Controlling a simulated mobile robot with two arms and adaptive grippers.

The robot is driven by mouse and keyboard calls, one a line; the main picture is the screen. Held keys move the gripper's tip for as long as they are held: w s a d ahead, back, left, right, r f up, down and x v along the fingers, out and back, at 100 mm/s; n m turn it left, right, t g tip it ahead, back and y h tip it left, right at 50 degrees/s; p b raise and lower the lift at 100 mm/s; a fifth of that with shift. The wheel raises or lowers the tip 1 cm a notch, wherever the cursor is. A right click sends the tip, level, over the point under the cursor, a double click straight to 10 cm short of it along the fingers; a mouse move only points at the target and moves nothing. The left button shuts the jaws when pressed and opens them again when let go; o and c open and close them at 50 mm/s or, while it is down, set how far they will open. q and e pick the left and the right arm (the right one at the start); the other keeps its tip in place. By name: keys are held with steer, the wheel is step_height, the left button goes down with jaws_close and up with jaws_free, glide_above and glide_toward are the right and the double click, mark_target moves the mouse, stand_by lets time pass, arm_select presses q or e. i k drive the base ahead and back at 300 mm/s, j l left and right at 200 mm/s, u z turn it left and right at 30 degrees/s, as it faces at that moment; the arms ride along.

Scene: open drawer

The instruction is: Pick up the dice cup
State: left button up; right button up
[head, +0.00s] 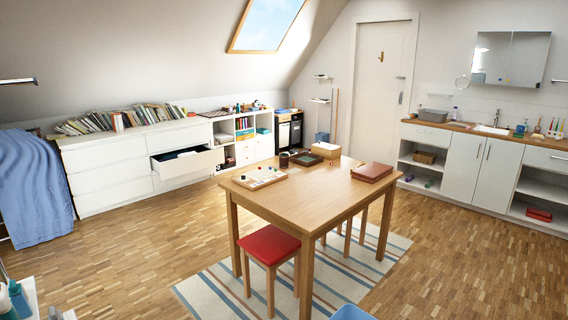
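A small dark brown cup (284,159), which looks like the dice cup, stands upright on the wooden table (318,188), near its far edge. A board with small coloured pieces (260,178) lies to its left and nearer. A dark-edged tray or box (306,159) is just to its right, and a lighter box (326,150) lies behind that. I cannot see inside the cup. Neither of my grippers can be made out in the head view.
A red-topped stool (268,245) stands at the table's near side on a striped rug (222,290). Brown flat boxes (371,172) lie on the table's right end. A white dresser drawer (187,163) is open behind the table. The wooden floor left of the rug is clear.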

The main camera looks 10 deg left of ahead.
mark_target(283, 157)
steer(key=i+l+z, duration=0.45)
steer(key=l, duration=0.35)
steer(key=i+l+z, duration=0.5)
steer(key=i, duration=0.3)
steer(key=i+l+z, duration=0.45)
steer(key=i, duration=0.3)
steer(key=i+j+u, duration=0.15)
steer(key=i+u, duration=0.25)
steer(key=i, duration=0.3)
steer(key=i+u, duration=0.4)
steer(key=i, duration=0.25)
steer(key=i+l+u, duration=0.4)
steer(key=i, duration=0.25)
